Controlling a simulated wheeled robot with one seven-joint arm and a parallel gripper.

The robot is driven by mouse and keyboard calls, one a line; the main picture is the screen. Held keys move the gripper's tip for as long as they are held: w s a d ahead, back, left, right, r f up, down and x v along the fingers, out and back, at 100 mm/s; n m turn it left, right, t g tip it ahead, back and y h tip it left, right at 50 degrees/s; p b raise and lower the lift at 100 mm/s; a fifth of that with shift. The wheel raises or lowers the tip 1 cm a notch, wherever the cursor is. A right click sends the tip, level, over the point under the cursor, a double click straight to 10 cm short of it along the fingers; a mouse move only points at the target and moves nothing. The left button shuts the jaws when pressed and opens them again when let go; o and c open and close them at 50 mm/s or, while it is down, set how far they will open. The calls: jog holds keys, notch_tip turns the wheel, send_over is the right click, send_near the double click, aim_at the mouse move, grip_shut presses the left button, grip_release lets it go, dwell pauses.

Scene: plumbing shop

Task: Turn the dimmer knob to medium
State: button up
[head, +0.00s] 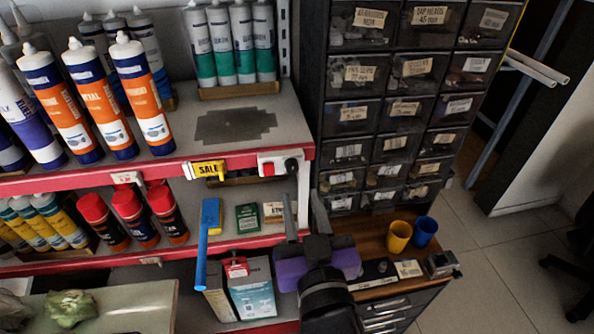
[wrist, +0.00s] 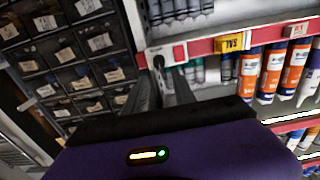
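The dimmer knob (head: 291,165) is a small dark round knob on a white plate (head: 280,156) with a red square, at the right end of the red shelf edge. In the wrist view the dark knob (wrist: 158,61) shows beyond my fingers, left of the red square; its pointer setting is too small to read. My gripper (head: 302,199), with a purple body, is in front of and below the knob in the head view. Its two dark fingers are apart and empty. In the wrist view the fingertips (wrist: 164,78) point toward the knob; I cannot tell the remaining distance.
A yellow SALE tag (head: 208,170) hangs left of the plate. A dark drawer cabinet (head: 385,110) stands close on the right. Yellow (head: 398,236) and blue (head: 424,231) cups stand on a wooden top.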

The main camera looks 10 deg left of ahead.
aim_at(293, 170)
jog(key=shift+p+x, duration=0.8)
jog(key=shift+x, duration=3.1)
jog(key=shift+f, duration=0.15)
grip_shut()
